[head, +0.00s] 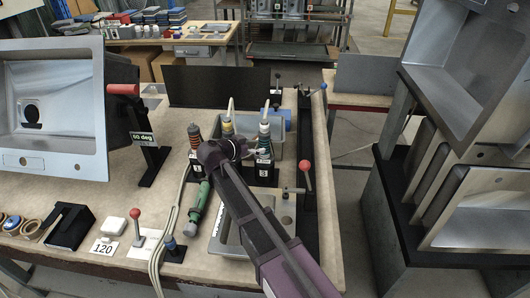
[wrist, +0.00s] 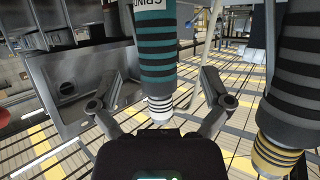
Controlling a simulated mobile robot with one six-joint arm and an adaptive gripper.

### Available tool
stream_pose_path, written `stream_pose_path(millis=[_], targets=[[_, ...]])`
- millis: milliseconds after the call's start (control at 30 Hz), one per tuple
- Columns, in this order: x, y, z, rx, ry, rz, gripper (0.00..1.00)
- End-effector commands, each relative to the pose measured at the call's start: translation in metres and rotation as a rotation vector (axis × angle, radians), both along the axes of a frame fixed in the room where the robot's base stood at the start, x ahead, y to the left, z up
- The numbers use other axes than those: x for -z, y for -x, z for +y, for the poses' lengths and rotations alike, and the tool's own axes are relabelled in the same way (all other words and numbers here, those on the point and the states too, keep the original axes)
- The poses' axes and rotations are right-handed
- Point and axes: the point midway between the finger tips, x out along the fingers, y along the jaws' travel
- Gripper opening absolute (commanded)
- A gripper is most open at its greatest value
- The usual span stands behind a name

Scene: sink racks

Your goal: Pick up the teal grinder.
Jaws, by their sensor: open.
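The teal grinder (head: 264,136) stands upright in a black holder labelled 3 at the back of the bench, with a pale cord rising from its top. In the wrist view the teal grinder (wrist: 156,62), with black rings and a white ring at one end, shows between the spread fingers of my gripper (wrist: 161,90). My gripper (head: 245,149) is open and empty, close to the grinder at its front left in the head view. I cannot tell whether a finger touches it. My arm hides part of the bench in front.
A yellow-banded grinder (head: 228,126) stands just left, and shows close by in the wrist view (wrist: 278,155). An orange-ringed grinder (head: 195,137) stands farther left. A green tool (head: 199,203) lies in front. A grey bin (head: 284,155) sits behind; a red-knobbed lever (head: 306,168) rises right.

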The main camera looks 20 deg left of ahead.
Motion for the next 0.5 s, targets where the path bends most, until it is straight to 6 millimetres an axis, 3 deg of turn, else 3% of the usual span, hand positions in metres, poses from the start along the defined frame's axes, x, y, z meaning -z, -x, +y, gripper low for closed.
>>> stream_pose_path(millis=[500], targets=[[0.023, -0.035, -0.020, 0.002, 0.000, 0.000, 0.99]])
